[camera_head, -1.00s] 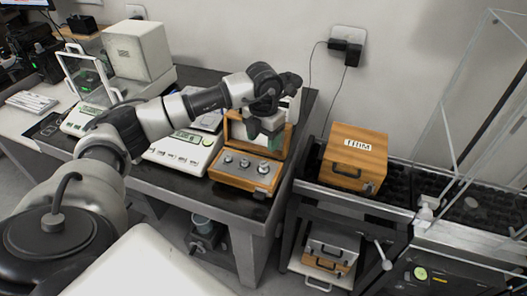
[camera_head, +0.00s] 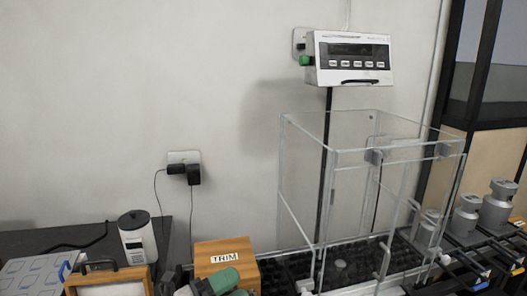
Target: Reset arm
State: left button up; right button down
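A gripper of mine with dull green finger parts (camera_head: 218,283) shows at the bottom edge, in front of the wooden box labelled TRIM (camera_head: 228,258). I take it to be my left gripper, since grey arm parts lie to its left, but most of the arm is cut off by the frame. I cannot tell whether its fingers are open or shut. Nothing is visibly held. My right gripper is not in view.
A wooden case with raised lid (camera_head: 108,282) and a white device with dark top (camera_head: 137,240) stand at lower left. A clear glass enclosure (camera_head: 300,190) stands right of the TRIM box, under a wall-mounted display (camera_head: 348,58). Metal weights (camera_head: 497,205) stand far right.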

pick_arm(q)
jog(key=s+a+f+n+t+y, duration=0.2)
jog(key=a+f+n+y, duration=0.45)
jog(key=n+y, duration=0.4)
jog(key=s+a+f+n+t+y, duration=0.25)
jog(key=a+f+n+y, duration=0.4)
jog(key=n, duration=0.75)
jog(key=s+a+f+n+g, duration=0.1)
jog(key=s+f+n+g, duration=0.1)
jog(key=s+f+g, duration=0.55)
jog(key=s+a+f+n+g, duration=0.15)
jog(key=s+g, duration=0.25)
jog(key=s, duration=0.7)
notch_tip(320, 180, down, 25)
jog(key=g, duration=0.1)
jog(key=s+a+f+g+y, duration=0.1)
jog(key=s+a+f, duration=0.1)
jog(key=s+f, duration=1.4)
jog(key=shift+s+a+f+m, duration=0.15)
jog(key=shift+s+f+m, duration=0.1)
jog(key=shift+s+m, duration=0.2)
